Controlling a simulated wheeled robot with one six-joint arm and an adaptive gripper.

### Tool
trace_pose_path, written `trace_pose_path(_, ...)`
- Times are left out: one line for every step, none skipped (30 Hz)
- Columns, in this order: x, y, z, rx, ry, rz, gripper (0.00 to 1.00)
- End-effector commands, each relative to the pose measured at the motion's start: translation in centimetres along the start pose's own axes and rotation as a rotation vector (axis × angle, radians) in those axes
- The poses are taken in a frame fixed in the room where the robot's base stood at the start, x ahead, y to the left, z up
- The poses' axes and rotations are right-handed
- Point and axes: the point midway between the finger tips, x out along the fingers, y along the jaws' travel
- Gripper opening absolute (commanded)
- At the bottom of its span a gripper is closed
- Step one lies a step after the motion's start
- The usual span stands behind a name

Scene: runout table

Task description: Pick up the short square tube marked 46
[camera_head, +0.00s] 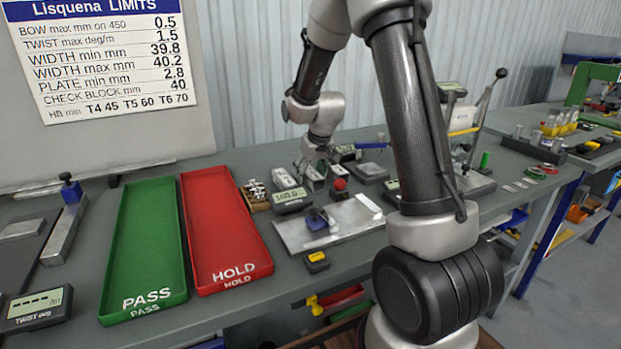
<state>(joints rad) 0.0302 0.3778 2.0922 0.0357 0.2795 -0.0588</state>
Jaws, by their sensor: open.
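My gripper (312,168) is open and points down at the back of the table, behind the red HOLD tray's right side. Short silver square tubes lie by it: one (284,178) is just left of the fingers and another (314,184) is directly under or between them. I cannot tell whether the fingers touch it. The marks on the tubes are too small to read, so I cannot tell which one bears 46. The fingers are small and partly blend with the tubes.
A grey display box (293,202), a red-topped item (339,185) and a metal plate (345,222) with a blue-handled tool (318,219) crowd the spot. The green PASS tray (148,250) and red HOLD tray (225,235) are empty. A wooden box (256,196) holds small parts.

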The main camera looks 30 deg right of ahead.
Motion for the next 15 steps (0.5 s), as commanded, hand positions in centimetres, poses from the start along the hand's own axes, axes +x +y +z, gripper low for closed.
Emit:
trace_pose_path(0.15,-0.01,-0.01,0.0,0.0,0.0,0.61)
trace_pose_path(0.17,0.0,-0.03,0.0,0.001,0.0,0.61)
trace_pose_path(0.16,-0.01,-0.03,0.0,0.001,0.0,0.61)
trace_pose_path(0.15,-0.01,-0.04,0.0,0.001,0.0,0.61)
trace_pose_path(0.14,-0.01,-0.04,0.0,0.001,0.0,0.61)
trace_pose_path(0.13,-0.01,-0.03,0.0,0.001,0.0,0.61)
trace_pose_path(0.13,-0.01,-0.03,0.0,0.001,0.0,0.59)
trace_pose_path(0.13,-0.01,-0.03,0.0,0.001,0.0,0.53)
trace_pose_path(0.12,-0.02,-0.03,0.0,0.001,0.0,0.46)
trace_pose_path(0.12,-0.02,-0.02,0.0,0.001,0.0,0.41)
trace_pose_path(0.12,-0.02,-0.02,0.0,0.001,0.0,0.35)
trace_pose_path(0.11,-0.02,-0.02,0.0,0.001,0.0,0.28)
trace_pose_path(0.11,-0.02,-0.02,0.0,0.001,0.0,0.22)
trace_pose_path(0.11,-0.02,-0.02,0.0,0.001,0.0,0.17)
trace_pose_path(0.11,-0.02,-0.02,0.0,0.001,0.0,0.1)
